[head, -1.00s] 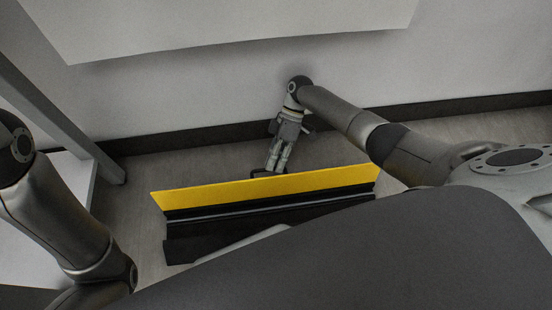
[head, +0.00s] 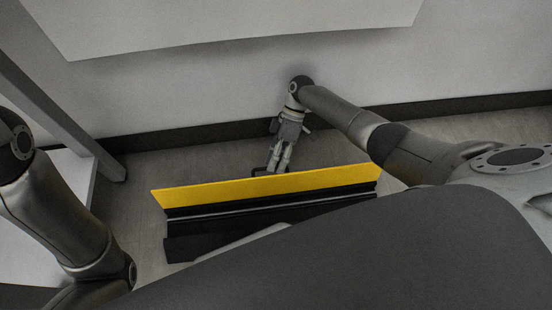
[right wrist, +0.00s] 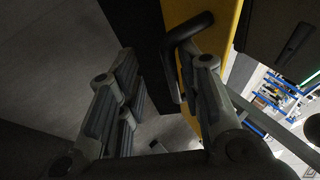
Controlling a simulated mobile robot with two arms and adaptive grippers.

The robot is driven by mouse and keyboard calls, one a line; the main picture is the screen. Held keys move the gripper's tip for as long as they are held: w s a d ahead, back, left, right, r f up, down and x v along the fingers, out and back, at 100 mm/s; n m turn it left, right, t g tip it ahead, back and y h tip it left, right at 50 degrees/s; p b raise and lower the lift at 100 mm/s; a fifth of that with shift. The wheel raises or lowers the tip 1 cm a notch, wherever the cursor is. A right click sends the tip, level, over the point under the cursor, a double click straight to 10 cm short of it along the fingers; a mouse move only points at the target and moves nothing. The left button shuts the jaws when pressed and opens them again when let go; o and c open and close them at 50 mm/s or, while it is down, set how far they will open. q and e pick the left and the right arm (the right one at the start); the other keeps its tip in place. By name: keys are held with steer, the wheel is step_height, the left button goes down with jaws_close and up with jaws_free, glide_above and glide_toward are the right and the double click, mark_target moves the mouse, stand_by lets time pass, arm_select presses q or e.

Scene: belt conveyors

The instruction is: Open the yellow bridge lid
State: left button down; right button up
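The yellow bridge lid (head: 270,186) is a long yellow strip along the far side of a black frame in the head view. It also shows in the right wrist view (right wrist: 222,35). A black bent handle (right wrist: 188,34) stands out from it. My right gripper (head: 277,168) is at the lid's far edge by this handle. In the right wrist view the fingers (right wrist: 158,90) are apart, with the handle close to the right-hand finger; I cannot tell whether they touch. My left arm comes in at the left, but its gripper is not seen.
The black frame (head: 190,248) lies on the near side of the lid. A wall with a dark skirting runs behind. A grey post (head: 60,105) stands at the left. Bare floor (head: 205,165) lies between lid and wall.

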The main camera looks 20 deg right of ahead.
steer(key=shift+s+d+f, duration=0.1)
steer(key=shift+s+d, duration=0.1)
steer(key=shift+d, duration=0.2)
step_height(320, 180, up, 10)
steer(key=shift+w+a, duration=0.2)
steer(key=shift+a, duration=0.2)
stand_by(0.3)
